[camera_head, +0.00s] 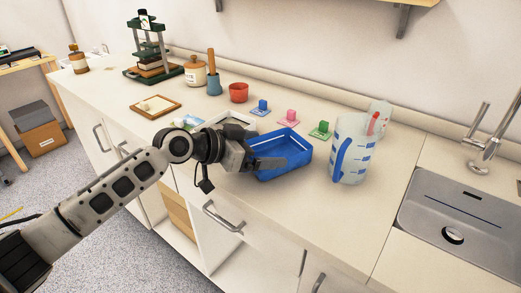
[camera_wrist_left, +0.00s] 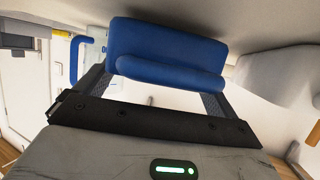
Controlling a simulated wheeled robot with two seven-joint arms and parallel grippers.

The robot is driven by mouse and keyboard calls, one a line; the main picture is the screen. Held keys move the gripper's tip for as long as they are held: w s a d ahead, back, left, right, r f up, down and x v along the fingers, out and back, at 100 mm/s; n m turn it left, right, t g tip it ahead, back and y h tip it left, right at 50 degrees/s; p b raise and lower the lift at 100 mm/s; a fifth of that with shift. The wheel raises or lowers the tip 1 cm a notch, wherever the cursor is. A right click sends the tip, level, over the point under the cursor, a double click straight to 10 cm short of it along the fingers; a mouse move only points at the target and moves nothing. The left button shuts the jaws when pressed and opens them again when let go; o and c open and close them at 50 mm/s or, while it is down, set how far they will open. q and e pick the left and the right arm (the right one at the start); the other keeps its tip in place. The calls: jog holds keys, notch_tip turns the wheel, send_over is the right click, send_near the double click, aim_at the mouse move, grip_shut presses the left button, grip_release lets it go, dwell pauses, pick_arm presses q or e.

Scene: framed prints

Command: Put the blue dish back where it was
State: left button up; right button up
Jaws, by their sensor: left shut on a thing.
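The blue dish (camera_head: 290,160) is a rectangular tray with low walls, near the front edge of the counter in the head view. My left gripper (camera_head: 266,163) reaches it from the left and is shut on its near left wall. In the left wrist view the blue dish (camera_wrist_left: 165,50) sits between the two fingers. I cannot tell whether the dish touches the counter. My right gripper is not in view.
A measuring jug (camera_head: 348,150) with a blue handle stands close right of the dish. A white tray (camera_head: 238,118) lies behind my gripper. Small blue (camera_head: 261,106), pink (camera_head: 288,119) and green (camera_head: 321,129) pieces sit behind the dish. A sink (camera_head: 460,215) is far right.

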pick_arm(q)
jog(key=shift+f, duration=0.2)
jog(key=shift+f, duration=0.2)
jog(key=o, duration=0.9)
jog(key=shift+r, duration=0.25)
jog(key=v, duration=1)
jog(key=shift+a, duration=0.25)
jog(key=shift+b+v, duration=0.3)
jog(key=shift+v, duration=0.45)
jog(key=shift+s+d, duration=0.1)
jog(key=shift+s, duration=0.05)
